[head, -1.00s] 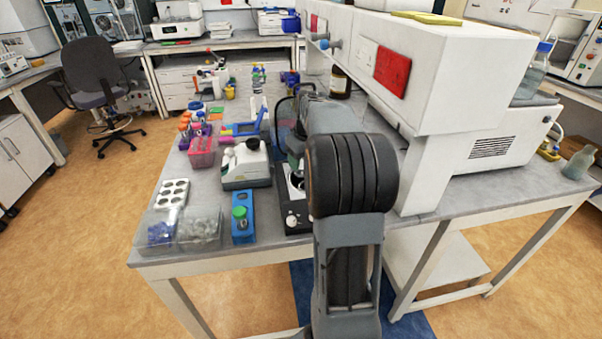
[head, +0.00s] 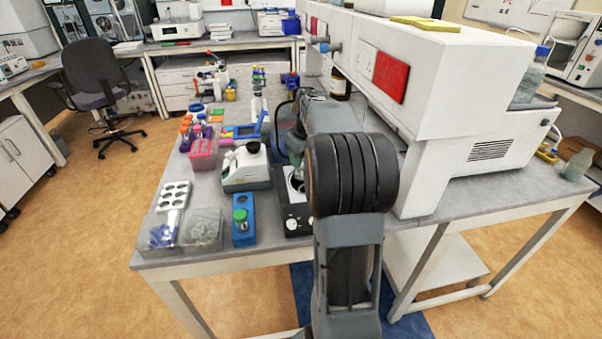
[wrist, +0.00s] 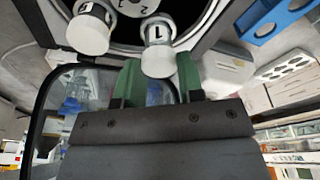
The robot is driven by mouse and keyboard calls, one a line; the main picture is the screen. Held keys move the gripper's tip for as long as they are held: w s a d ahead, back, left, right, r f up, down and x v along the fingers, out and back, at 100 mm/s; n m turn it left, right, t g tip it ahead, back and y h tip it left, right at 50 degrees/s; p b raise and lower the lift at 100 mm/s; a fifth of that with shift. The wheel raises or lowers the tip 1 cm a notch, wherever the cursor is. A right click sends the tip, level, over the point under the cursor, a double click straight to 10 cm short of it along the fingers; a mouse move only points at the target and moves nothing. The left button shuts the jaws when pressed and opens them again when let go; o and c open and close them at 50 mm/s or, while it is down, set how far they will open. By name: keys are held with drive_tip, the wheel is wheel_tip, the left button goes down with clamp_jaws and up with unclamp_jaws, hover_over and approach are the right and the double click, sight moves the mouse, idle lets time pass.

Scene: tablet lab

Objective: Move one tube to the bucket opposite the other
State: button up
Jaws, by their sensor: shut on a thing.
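A white cylinder marked 1 (wrist: 157,60) lies right at the pad tips, in line with the gap. A second white cylinder (wrist: 89,33) is to its left, beside a dark round opening (wrist: 125,30). I cannot tell whether the held tube touches cylinder 1. A green-capped tube (head: 240,215) stands in a blue rack (head: 243,236) near the bench's front edge.
A black device with knobs (head: 292,225) is right of the rack. A white instrument (head: 246,168) stands behind it. Clear boxes (head: 202,230) and a white holed rack (head: 175,194) are at the front left. A large white housing (head: 450,70) bounds the right.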

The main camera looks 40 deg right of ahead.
drive_tip(key=shift+r+p, duration=2.3)
drive_tip(key=shift+r, duration=0.7)
drive_tip(key=shift+r, duration=0.1)
